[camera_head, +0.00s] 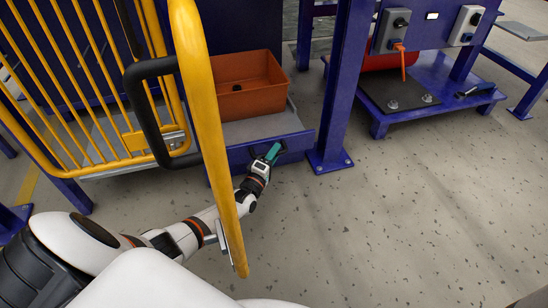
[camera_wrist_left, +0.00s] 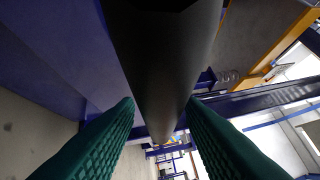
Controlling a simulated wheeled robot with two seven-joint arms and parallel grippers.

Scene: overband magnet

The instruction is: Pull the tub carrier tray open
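The tub carrier tray (camera_head: 246,154) has a blue front panel and a grey top, and carries an orange tub (camera_head: 240,102). My left gripper (camera_head: 273,153), with green fingers, is at the right part of the front panel. In the left wrist view, a dark round bar, the tray's handle (camera_wrist_left: 165,60), runs between the two green fingers (camera_wrist_left: 161,115). Both fingertips appear to touch its sides, so the gripper looks shut on it. In the head view the handle is small and partly hidden by the fingers. My right gripper is not in view.
A yellow barred gate (camera_head: 80,80) with a black handle (camera_head: 134,110) stands left, its yellow post (camera_head: 205,110) crossing in front of my left arm. A blue upright (camera_head: 340,90) stands just right of the tray. Floor in front and right is clear.

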